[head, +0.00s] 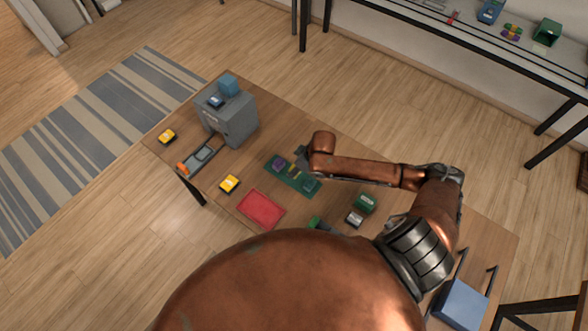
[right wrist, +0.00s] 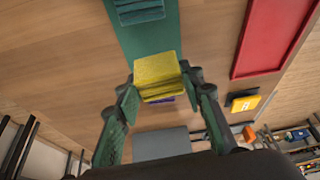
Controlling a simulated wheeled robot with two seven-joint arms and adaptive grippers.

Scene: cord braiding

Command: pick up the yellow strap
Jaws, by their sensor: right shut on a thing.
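The yellow strap (right wrist: 157,68) is a folded, layered bundle. In the right wrist view it sits between the two fingertips of my right gripper (right wrist: 158,90), which is shut on it. I cannot tell whether it still touches the green board (head: 293,184) under it. In the head view a small yellow piece (head: 295,170) shows on or just above the board, beside my right gripper (head: 300,158). A purple bundle (head: 278,162) and a green bundle (head: 310,184) lie at the board's two ends. My left gripper is not in view.
A red tray (head: 261,209) lies near the board, with a yellow box (head: 229,184) beyond it. A grey machine (head: 229,118) stands at the table's far left end. A green box (head: 366,203) and a dark box (head: 354,217) sit under my right arm's side.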

